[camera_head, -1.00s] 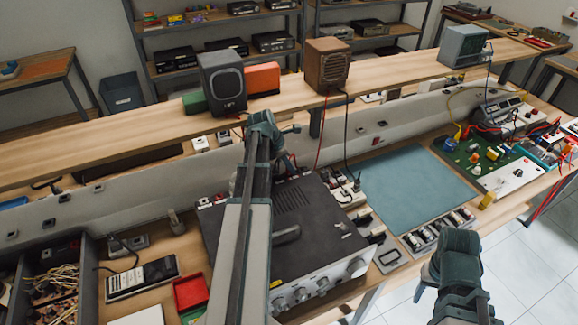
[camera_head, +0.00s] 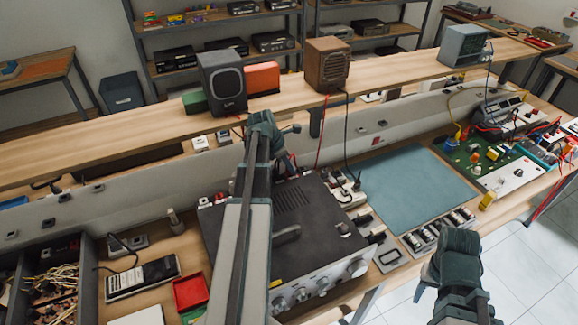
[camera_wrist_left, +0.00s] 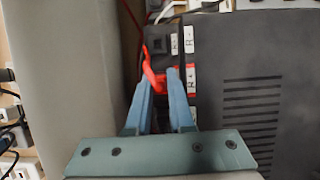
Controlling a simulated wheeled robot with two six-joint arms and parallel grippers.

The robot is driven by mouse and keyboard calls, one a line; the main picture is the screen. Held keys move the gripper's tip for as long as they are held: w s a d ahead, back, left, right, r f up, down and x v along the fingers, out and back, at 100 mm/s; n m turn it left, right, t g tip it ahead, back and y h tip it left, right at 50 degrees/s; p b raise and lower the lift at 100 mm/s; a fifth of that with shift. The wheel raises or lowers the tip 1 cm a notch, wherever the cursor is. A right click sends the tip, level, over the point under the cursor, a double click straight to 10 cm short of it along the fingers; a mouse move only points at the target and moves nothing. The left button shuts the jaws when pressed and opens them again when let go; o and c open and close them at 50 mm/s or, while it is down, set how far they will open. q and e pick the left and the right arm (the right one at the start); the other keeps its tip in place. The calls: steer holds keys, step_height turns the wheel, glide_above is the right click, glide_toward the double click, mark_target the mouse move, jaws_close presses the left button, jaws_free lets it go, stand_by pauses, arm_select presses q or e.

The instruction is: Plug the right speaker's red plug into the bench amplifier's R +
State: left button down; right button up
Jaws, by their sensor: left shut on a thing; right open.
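The bench amplifier (camera_head: 320,205) lies on the bench with its dark vented top up. In the left wrist view its back edge (camera_wrist_left: 240,60) carries white "R -" and "R +" labels (camera_wrist_left: 190,80). My left gripper (camera_wrist_left: 160,80) is shut on the red plug (camera_wrist_left: 150,72) beside the R + label. The fingers hide most of the plug, and I cannot tell whether it is in the socket. The brown right speaker (camera_head: 327,64) stands on the shelf, with a red and a black wire hanging down. My right gripper (camera_head: 458,255) is open and empty, right of the bench.
A grey speaker (camera_head: 222,80) stands further left on the shelf. A grey trunking wall (camera_head: 110,215) runs behind the amplifier, leaving a narrow gap. The blue mat (camera_head: 415,185) is clear. A power strip (camera_head: 347,193) with plugs sits at the amplifier's back right.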

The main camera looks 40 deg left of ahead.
stand_by(0.4)
arm_select(q)
steer(key=c, duration=0.7)
jaws_free()
steer(key=shift+r, duration=0.1)
steer(key=shift+p+v, duration=6.35)
steer(key=shift+v, duration=0.45)
steer(key=shift+r, duration=0.1)
step_height(320, 180, up, 5)
steer(key=p, duration=0.5)
